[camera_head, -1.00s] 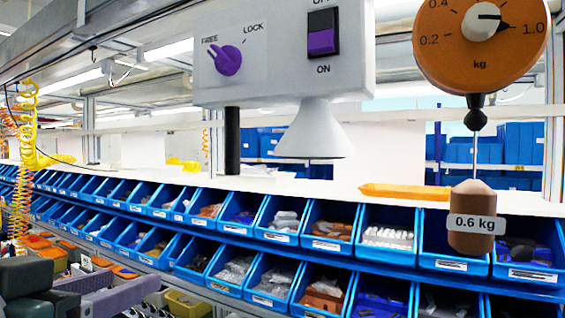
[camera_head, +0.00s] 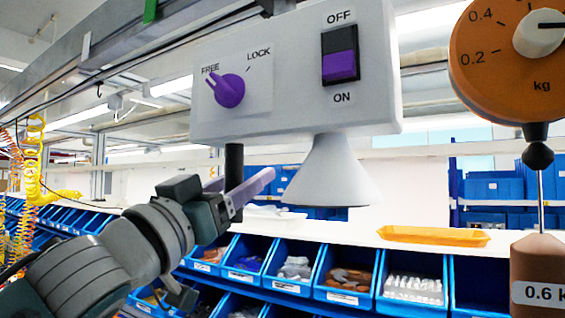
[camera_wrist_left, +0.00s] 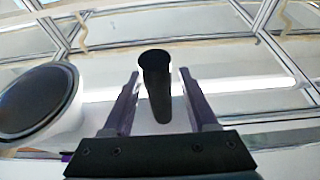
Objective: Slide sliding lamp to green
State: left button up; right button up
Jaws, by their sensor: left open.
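The sliding lamp (camera_head: 300,85) is a white box hanging from an overhead rail (camera_head: 105,65), with a cone shade below. Its purple knob (camera_head: 229,91) points to FREE. Its purple rocker switch (camera_head: 341,66) sits between OFF and ON labels. A black handle (camera_head: 234,158) hangs under the box. A green mark (camera_head: 150,11) is on the rail, up and left of the lamp. My left gripper (camera_head: 240,181) is open at the handle. In the left wrist view the handle (camera_wrist_left: 155,85) stands between the purple fingers, with gaps on both sides. My right gripper is not in view.
A white mark (camera_head: 86,45) is on the rail further left. An orange scale (camera_head: 508,75) with a brown weight (camera_head: 535,265) hangs at the right. Blue bins (camera_head: 345,280) line the shelf below. Yellow coiled hoses (camera_head: 35,165) hang at the far left.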

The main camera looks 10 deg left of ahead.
pick_arm(q)
jog(key=shift+w+d+r, duration=0.2)
jog(key=shift+w+d, duration=0.05)
jog(key=shift+w, duration=0.3)
grip_shut()
dwell(1.1)
